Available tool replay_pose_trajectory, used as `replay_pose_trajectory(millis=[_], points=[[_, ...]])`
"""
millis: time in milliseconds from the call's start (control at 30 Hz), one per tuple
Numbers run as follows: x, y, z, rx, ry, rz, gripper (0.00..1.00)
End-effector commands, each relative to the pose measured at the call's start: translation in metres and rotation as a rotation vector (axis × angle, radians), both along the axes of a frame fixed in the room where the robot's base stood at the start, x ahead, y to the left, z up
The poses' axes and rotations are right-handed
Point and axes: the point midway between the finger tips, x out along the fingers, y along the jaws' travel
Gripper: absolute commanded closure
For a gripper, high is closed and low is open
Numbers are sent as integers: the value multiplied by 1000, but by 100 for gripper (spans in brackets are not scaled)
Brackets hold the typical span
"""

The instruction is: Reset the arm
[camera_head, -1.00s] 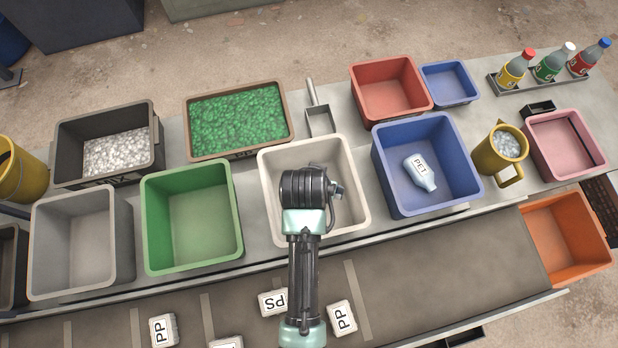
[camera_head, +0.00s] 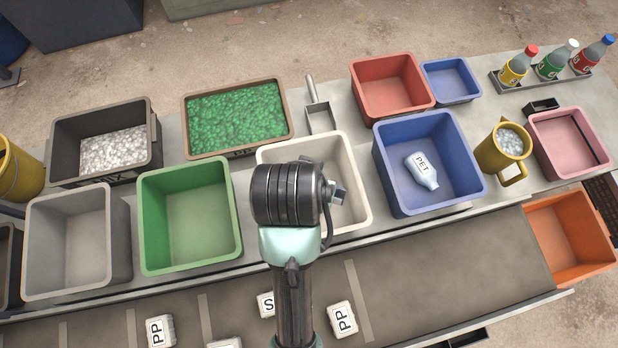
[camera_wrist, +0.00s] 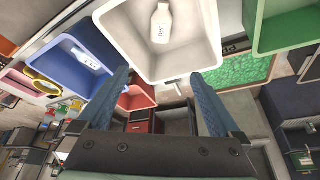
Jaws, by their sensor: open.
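My arm reaches up the middle of the head view and ends near the white bin (camera_head: 352,165). My gripper (camera_wrist: 160,76) is open and empty in the wrist view, its two blue fingers wide apart. In the head view the wrist hides most of it. A white bottle (camera_wrist: 161,25) with a label lies inside the white bin, seen in the wrist view and hidden behind my arm in the head view. The bottle is apart from the fingers.
The blue bin (camera_head: 388,185) holds a PET bottle (camera_head: 421,171). The green bin (camera_head: 150,225) and grey bin (camera_head: 40,240) look empty. A tray of green granules (camera_head: 238,117) stands behind. Several labelled blocks lie on the conveyor belt (camera_head: 430,270), whose right part is clear.

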Motion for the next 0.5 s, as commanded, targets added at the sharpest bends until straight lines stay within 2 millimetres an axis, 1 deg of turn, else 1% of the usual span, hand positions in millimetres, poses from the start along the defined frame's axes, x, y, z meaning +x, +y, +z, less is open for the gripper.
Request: replay_pose_trajectory(millis=[367,467,500], points=[[0,0,0,0,-1,0,0],[23,1,15,5,-95,12,0],[38,1,27,8,-158,21,0]])
